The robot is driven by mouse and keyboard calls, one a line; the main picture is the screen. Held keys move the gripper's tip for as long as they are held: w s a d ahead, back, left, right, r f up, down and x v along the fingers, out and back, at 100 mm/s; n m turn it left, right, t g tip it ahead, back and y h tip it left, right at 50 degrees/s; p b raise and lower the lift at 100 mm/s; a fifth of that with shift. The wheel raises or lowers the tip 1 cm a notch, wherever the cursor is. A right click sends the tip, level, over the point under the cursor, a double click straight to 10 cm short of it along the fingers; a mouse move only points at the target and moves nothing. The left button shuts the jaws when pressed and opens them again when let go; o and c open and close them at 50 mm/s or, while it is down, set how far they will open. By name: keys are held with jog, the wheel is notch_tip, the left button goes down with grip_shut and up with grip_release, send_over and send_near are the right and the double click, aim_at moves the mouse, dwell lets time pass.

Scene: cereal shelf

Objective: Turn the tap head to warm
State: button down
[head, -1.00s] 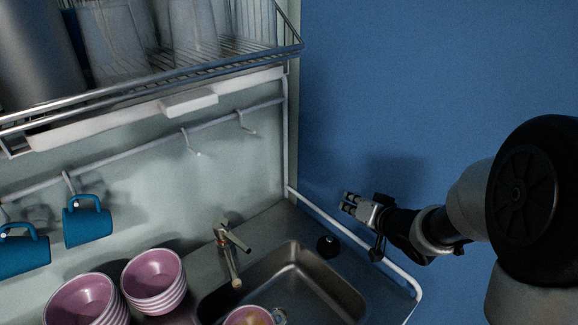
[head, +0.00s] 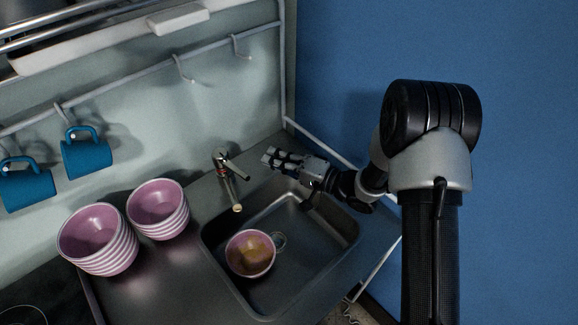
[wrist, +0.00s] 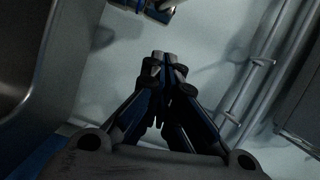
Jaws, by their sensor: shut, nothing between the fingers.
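The metal tap (head: 230,187) stands at the back rim of the sink, with its spout pointing toward the front over the basin. Its lever head (head: 236,168) slants to the right of the tap body. My gripper (head: 269,158) is just right of the lever, with its fingers together and empty, pointing left toward the tap. In the head view a small gap shows between the fingertips and the lever. The wrist view shows my closed fingers (wrist: 165,62), with part of the tap (wrist: 155,10) cut off at the top edge.
A pink bowl (head: 250,254) with brownish contents sits in the sink (head: 300,270). Stacked pink bowls (head: 98,240) and a second stack (head: 158,208) stand left of it. Blue mugs (head: 87,152) hang from the rail (head: 130,82). A blue wall (head: 450,45) bounds the right.

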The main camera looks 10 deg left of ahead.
jog(key=a, duration=0.1)
jog(key=s+a+b, duration=0.1)
jog(key=a, duration=0.1)
jog(key=s+a+f, duration=0.1)
jog(key=shift+s+a, duration=0.15)
jog(key=shift+a, duration=0.1)
jog(key=shift+s+a, duration=0.35)
jog(key=shift+s, duration=0.25)
